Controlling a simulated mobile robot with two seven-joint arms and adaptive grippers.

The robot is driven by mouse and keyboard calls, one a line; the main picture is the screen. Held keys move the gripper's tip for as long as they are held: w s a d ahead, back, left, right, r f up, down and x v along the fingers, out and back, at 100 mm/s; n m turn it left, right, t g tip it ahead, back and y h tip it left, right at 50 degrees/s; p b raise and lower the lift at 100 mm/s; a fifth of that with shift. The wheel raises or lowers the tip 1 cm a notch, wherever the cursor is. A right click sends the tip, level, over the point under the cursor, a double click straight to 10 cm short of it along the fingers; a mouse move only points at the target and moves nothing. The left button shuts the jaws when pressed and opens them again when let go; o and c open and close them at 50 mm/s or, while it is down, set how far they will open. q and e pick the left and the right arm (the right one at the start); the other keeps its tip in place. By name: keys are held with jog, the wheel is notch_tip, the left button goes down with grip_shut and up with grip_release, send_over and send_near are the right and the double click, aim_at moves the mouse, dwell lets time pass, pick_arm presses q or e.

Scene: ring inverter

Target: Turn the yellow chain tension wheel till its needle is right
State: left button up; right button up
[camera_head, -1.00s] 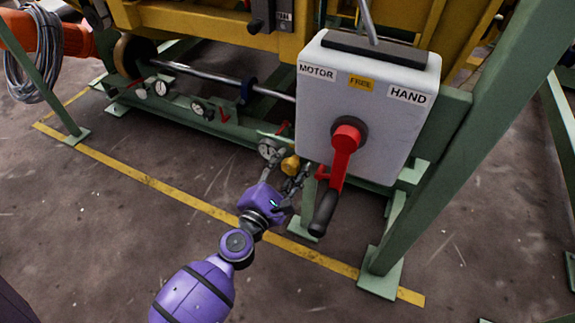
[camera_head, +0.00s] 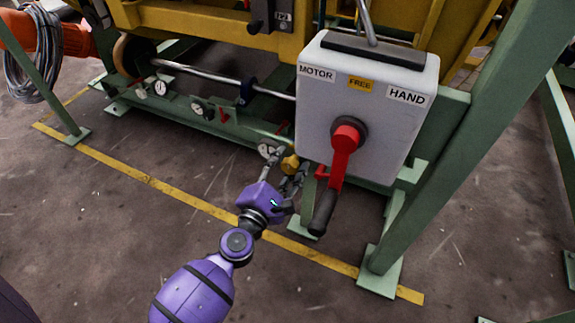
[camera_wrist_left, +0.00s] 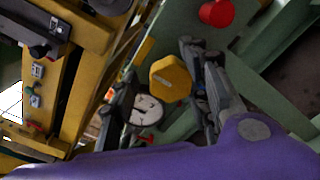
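The yellow chain tension wheel (camera_head: 290,163) is a small knob low on the green frame, left of the grey box. In the left wrist view the wheel (camera_wrist_left: 170,78) sits between my finger tips. My left gripper (camera_head: 281,162) has its fingers spread on either side of it; in the wrist view a gap shows at the left finger, and the right finger is close to the wheel's edge. I cannot tell whether it touches. A round white gauge (camera_wrist_left: 147,110) is beside the wheel, partly behind the left finger; its needle cannot be read clearly. My right gripper is out of view.
The grey box (camera_head: 330,120) with MOTOR, FREE and HAND labels stands just right of my gripper. Its red lever (camera_head: 341,158) with a black handle hangs down close by. Other gauges (camera_head: 160,88) line the green beam. The floor in front is clear.

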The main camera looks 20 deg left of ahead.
pick_arm(q)
jog(key=shift+f, duration=0.1)
jog(key=shift+s+d, duration=0.1)
jog(key=shift+s, duration=0.1)
jog(key=s, duration=1.1)
jog(key=shift+s+a, duration=0.25)
jog(key=shift+s, duration=0.05)
